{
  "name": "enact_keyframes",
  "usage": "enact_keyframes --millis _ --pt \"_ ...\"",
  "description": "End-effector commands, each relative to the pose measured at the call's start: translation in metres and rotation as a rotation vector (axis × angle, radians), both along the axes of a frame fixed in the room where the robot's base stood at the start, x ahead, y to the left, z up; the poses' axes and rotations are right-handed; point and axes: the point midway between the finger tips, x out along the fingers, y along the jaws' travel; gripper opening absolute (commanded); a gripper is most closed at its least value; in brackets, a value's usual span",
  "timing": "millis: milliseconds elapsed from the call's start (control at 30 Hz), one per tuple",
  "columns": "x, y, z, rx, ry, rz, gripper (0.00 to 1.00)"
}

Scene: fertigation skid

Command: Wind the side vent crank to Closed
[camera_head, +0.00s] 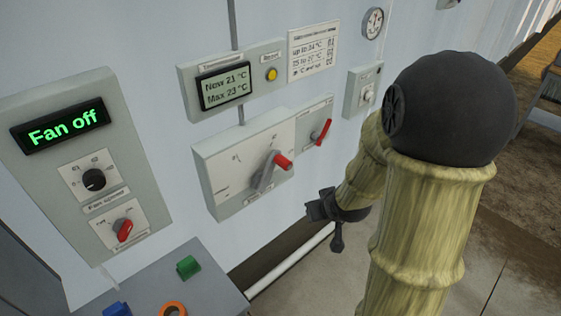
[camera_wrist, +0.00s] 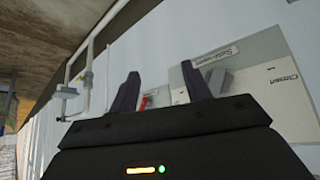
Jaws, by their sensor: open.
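The side vent panel (camera_head: 243,165) is a pale box on the wall in the head view. Its grey crank (camera_head: 265,172) points up and right, with a red knob (camera_head: 283,162) at its end. The panel's marks are too small to read there. In the wrist view the panel (camera_wrist: 268,78) is at the right, with a "Closed" label near its right edge and part of the grey crank (camera_wrist: 218,78) showing. My gripper (camera_head: 312,209) is open and empty, below and right of the crank, apart from it. Its two fingers (camera_wrist: 159,84) show in the wrist view.
A small box with a red lever (camera_head: 323,132) is just right of the crank panel. A thermostat (camera_head: 228,87) is above. The fan panel (camera_head: 88,160) reads "Fan off" at left. A grey surface (camera_head: 205,290) with small coloured objects is below. A pipe (camera_wrist: 88,80) runs along the wall.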

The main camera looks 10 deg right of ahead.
Motion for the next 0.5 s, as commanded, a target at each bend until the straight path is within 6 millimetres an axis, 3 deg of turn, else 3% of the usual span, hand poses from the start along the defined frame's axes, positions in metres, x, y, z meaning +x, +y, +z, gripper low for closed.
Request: enact_keyframes --millis 233,500 --pt "0.034 -0.011 -0.013 0.156 -0.238 0.075 0.48" --pt "0.042 -0.01 0.0 0.457 -0.515 0.154 0.48"
